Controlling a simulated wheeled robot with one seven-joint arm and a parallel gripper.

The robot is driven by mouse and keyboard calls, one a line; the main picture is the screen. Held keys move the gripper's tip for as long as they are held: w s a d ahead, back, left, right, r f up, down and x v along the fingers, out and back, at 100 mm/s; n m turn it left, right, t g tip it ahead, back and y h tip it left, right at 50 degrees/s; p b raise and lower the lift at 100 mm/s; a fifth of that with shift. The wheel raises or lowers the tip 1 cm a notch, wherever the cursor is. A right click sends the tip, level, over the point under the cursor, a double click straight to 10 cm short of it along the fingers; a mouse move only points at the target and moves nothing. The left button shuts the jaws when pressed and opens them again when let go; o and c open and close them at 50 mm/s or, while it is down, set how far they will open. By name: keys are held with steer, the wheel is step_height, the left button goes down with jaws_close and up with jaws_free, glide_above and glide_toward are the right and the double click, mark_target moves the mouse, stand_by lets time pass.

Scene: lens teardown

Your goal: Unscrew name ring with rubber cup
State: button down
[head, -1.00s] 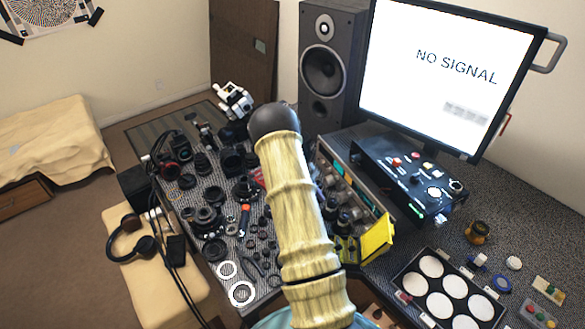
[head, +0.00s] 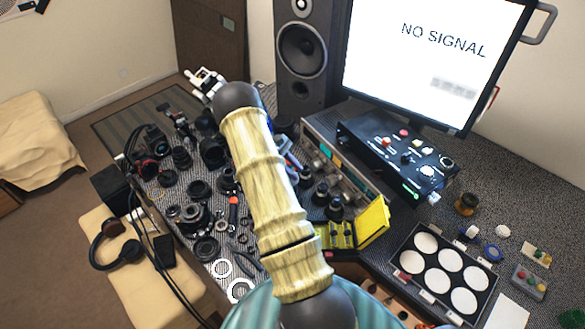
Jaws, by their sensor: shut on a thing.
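My arm crosses the middle of the head view and hides part of the bench.
A yellow open box (head: 372,222) stands right of my arm beside an instrument rack. A tray of white discs (head: 401,259) lies at the right. A speaker (head: 303,50) and a monitor (head: 430,55) stand behind. Headphones (head: 110,245) lie at the left.

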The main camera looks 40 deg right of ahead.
steer(key=shift+f+b, duration=1.05)
steer(key=shift+f, duration=0.55)
steer(key=shift+s+a+f, duration=0.15)
steer(key=shift+a+f, duration=0.05)
steer(key=shift+f, duration=0.35)
stand_by(0.7)
steer(key=shift+r+n+t+h+p, duration=0.1)
steer(key=shift+n+t+h+p, duration=0.2)
steer(key=shift+n+h+p, duration=0.3)
steer(key=n, duration=0.1)
steer(key=n+t+h, duration=0.2)
steer(key=shift+d+n+p, duration=0.25)
steer(key=shift+n+p, duration=0.1)
steer(key=shift+n, duration=0.05)
steer(key=n+t, duration=0.1)
steer(key=n+t+h, duration=0.1)
steer(key=n+b, duration=0.1)
steer(key=n, duration=0.1)
steer(key=shift+w+d+f+t+h, duration=0.2)
steer(key=shift+f+t+h, duration=0.1)
steer(key=shift+t, duration=0.1)
steer(key=shift+w+n+t+b, duration=0.1)
steer(key=shift+n+t+b, duration=0.65)
steer(key=shift+b, duration=0.25)
